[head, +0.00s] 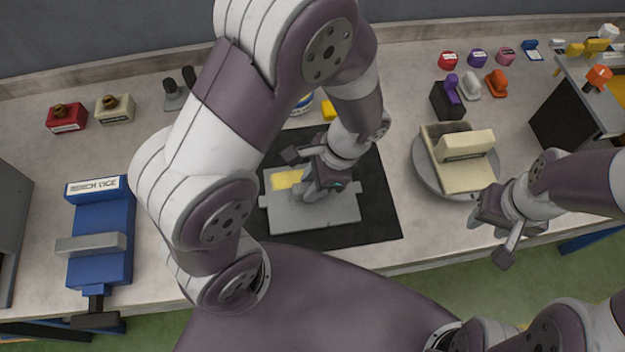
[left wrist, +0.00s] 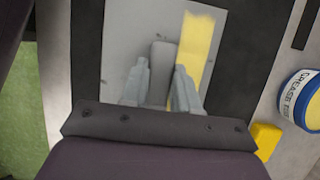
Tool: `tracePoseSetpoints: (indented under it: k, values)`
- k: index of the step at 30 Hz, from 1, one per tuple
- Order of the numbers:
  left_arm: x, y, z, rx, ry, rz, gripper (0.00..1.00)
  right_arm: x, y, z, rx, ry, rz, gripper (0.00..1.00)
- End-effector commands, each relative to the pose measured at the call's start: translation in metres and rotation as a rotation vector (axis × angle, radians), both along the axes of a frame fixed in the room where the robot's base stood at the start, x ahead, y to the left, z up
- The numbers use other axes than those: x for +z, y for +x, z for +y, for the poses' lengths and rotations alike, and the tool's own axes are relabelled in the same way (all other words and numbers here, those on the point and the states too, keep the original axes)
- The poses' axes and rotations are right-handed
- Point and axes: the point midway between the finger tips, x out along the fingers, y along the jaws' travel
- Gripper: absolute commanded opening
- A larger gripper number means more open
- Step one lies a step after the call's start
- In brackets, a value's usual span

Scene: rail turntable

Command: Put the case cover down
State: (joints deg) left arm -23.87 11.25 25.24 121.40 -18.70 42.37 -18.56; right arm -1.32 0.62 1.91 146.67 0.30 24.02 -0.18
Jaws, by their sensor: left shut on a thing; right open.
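The case cover (head: 335,216) is a flat grey plate with a yellow patch. It is over the black mat (head: 375,220) in the middle of the bench; I cannot tell for sure whether it touches the mat. My left gripper (head: 318,190) is above it and shut on its raised grey handle. In the left wrist view the case cover (left wrist: 125,50) lies beyond the fingers, which close on the handle (left wrist: 160,72). My right gripper (head: 490,232) is open and empty at the bench's front edge, near the turntable.
A round grey turntable (head: 425,178) bearing a cream open case (head: 460,180) stands right of the mat. A blue bench vice (head: 100,240) is at the left. A grease tin (left wrist: 300,98) and a yellow block (left wrist: 265,140) sit by the mat. Several coloured small items line the back right.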

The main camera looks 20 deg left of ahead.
Motion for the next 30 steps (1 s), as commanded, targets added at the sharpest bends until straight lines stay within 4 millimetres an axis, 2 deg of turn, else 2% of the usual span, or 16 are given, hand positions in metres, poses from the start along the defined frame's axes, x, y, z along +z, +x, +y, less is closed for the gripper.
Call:
tracePoseSetpoints:
  k: [4,5,6,7,14,17,20,23,24,26,27,30]
  values:
    - [-0.004,0.000,0.000,0.000,0.000,0.000,0.00,-0.002,0.000,0.000,0.000,0.000,0.000,0.43]
    - [-0.003,0.000,0.000,0.000,0.000,0.000,0.39,-0.001,0.000,0.000,0.000,0.000,0.000,0.43]
    - [-0.003,0.000,0.000,0.000,0.000,0.000,0.52,-0.001,0.000,0.000,0.000,0.000,0.000,0.43]
    - [-0.003,0.000,0.000,0.000,0.000,0.000,0.55,-0.001,0.000,0.000,0.000,0.000,0.000,0.43]
    - [-0.003,0.000,0.000,0.000,0.000,0.000,0.55,-0.001,0.000,0.000,0.000,0.000,0.000,0.43]
    - [0.003,0.001,-0.001,0.000,0.000,-0.001,0.55,0.001,0.000,0.000,0.000,0.000,0.000,0.43]
    - [0.021,0.006,-0.007,-0.001,-0.002,-0.006,0.55,0.003,0.000,0.000,0.000,0.000,0.000,0.43]
    - [0.047,0.011,-0.017,-0.001,-0.003,-0.007,0.55,0.005,0.000,0.000,0.000,0.000,0.000,0.43]
    - [0.061,0.013,-0.020,-0.001,-0.002,-0.004,0.55,0.012,0.000,0.000,0.000,0.000,0.000,0.43]
    - [0.077,0.016,-0.025,-0.002,-0.001,-0.004,0.55,0.019,0.000,0.000,0.000,0.000,0.000,0.43]
    - [0.093,0.018,-0.028,-0.002,0.001,0.000,0.55,0.038,0.000,0.000,0.000,0.000,0.001,0.43]
    - [0.107,0.021,-0.034,-0.001,0.002,0.001,0.55,0.055,0.000,0.000,0.000,0.000,-0.001,0.43]
